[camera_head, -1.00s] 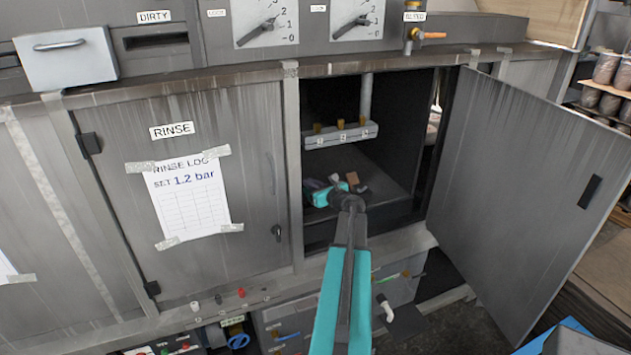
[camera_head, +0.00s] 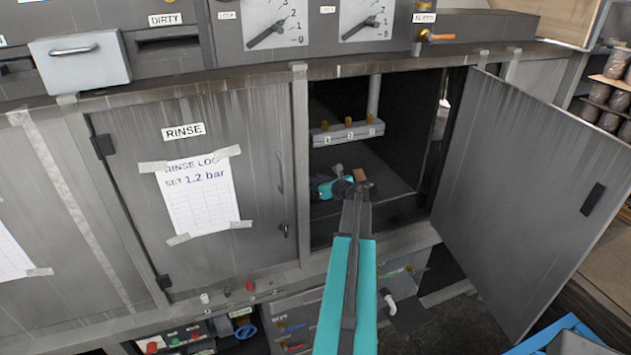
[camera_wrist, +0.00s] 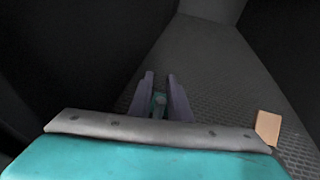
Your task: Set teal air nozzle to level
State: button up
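My gripper (camera_head: 337,169) reaches into the open cabinet, below a pale manifold (camera_head: 362,132) with brass fittings above labels 1, 2 and 3. In the wrist view my gripper (camera_wrist: 160,76) points two grey-purple fingers away from the camera, with a narrow gap between them. A small teal part shows low in the gap; I cannot tell whether it belongs to the gripper. Nothing is clearly held. I cannot make out a separate teal air nozzle. A small tan block (camera_head: 360,175) lies close to the gripper; it also shows in the wrist view (camera_wrist: 268,127), right of the fingers.
The cabinet door (camera_head: 510,190) stands open to the right. A closed door marked RINSE (camera_head: 235,190) is to the left, with a sheet reading "SET 1.2 bar" (camera_head: 198,200). Dark walls bound the cabinet; its textured floor (camera_wrist: 205,70) is largely clear ahead.

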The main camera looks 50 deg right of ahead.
jog(key=shift+o, duration=0.9)
jog(key=shift+s+a+r+b, duration=0.1)
jog(key=shift+s+a+b, duration=0.15)
jog(key=shift+s, duration=0.4)
jog(key=b+v, duration=0.4)
jog(key=v, duration=0.8)
jog(key=shift+r+b, duration=0.2)
jog(key=shift+b, duration=0.1)
jog(key=shift+s, duration=0.15)
